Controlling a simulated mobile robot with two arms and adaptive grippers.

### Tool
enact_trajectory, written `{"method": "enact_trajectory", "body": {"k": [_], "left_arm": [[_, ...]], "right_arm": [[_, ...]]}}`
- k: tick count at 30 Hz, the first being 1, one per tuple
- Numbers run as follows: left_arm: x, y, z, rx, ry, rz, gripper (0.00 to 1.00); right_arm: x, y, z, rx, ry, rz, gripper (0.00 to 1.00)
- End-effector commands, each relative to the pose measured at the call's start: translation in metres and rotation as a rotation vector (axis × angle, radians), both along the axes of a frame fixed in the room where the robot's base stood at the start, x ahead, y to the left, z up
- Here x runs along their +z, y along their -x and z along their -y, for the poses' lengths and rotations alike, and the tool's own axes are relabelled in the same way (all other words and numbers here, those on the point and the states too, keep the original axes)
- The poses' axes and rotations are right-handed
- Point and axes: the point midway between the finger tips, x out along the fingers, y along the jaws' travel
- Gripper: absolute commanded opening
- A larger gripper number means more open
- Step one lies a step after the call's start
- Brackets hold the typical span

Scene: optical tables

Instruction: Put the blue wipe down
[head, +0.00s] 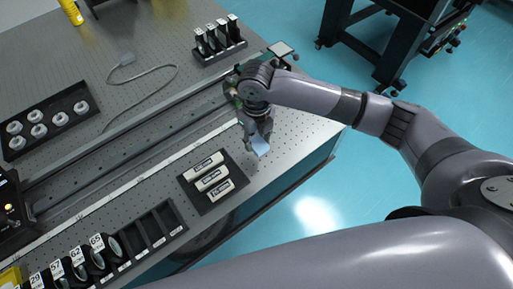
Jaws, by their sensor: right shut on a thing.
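The blue wipe (261,147) is a small light-blue piece near the right edge of the optical table (290,137). My right gripper (257,138) is shut on it, pointing down, with the wipe sticking out below the fingertips. I cannot tell whether the wipe touches the table top. The gripper's body hides part of the wipe. My left gripper is not in view.
A black slotted rack (155,230) holding lenses stands at the front. A rail (120,145) crosses the table. Bare table surrounds the gripper on the right.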

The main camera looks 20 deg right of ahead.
Motion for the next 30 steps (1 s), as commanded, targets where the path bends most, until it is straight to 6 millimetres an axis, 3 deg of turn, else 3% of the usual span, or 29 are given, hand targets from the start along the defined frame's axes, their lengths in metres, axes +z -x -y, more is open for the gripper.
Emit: {"method": "enact_trajectory", "body": {"k": [15,28,29,30], "left_arm": [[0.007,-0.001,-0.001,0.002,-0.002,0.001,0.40],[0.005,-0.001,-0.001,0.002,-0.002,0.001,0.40],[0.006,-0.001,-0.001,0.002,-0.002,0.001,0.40],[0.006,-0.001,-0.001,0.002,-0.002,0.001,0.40]], "right_arm": [[-0.062,0.000,0.000,-0.001,0.000,-0.001,0.09],[-0.069,0.000,0.000,0.000,0.001,0.000,0.09],[-0.068,0.000,0.000,0.000,0.001,0.001,0.37],[-0.068,0.000,0.000,0.000,0.001,0.001,0.40]]}}
